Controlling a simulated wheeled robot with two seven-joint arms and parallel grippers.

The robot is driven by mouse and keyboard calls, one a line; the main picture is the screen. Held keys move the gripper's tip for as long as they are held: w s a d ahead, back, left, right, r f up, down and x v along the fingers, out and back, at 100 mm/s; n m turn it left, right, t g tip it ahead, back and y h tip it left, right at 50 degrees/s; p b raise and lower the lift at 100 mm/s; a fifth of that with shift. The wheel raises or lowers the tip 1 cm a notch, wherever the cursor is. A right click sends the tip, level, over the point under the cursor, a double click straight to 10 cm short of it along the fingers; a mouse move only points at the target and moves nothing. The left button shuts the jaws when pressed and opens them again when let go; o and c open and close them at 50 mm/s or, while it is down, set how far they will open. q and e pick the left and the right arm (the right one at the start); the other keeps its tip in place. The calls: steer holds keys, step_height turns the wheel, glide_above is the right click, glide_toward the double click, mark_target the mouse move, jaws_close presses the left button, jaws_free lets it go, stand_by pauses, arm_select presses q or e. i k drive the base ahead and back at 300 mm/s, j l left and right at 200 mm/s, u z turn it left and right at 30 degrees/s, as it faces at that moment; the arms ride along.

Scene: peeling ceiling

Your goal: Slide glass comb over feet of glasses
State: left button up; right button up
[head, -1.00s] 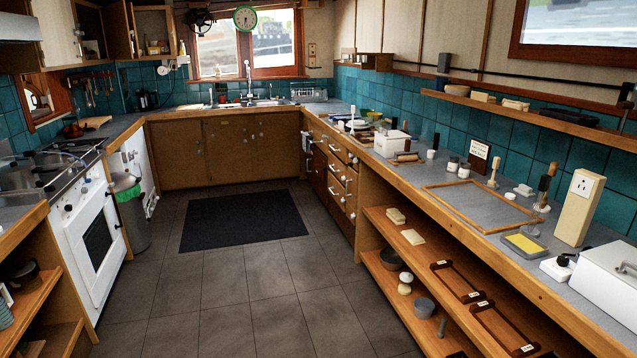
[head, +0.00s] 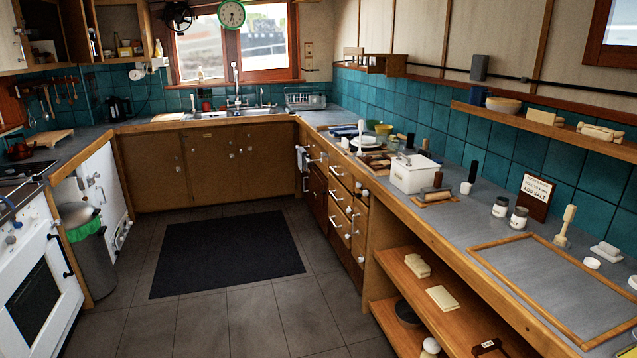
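Neither of my grippers shows in the head view. I cannot make out a glass comb or any stemmed glasses in this view. The right-hand counter (head: 455,220) carries small kitchen things, among them a white box (head: 414,174), two small jars with dark lids (head: 509,215) and a wooden-framed board area (head: 560,285). Small items at the far end of the counter are too small to tell apart.
The tiled floor is open around a dark mat (head: 228,254). A white oven (head: 35,280) and a bin with a green liner (head: 88,250) stand at left. Open shelves (head: 445,305) sit under the right counter. The sink counter (head: 215,119) closes the far end.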

mark_target(368, 161)
steer(key=i, duration=1.7)
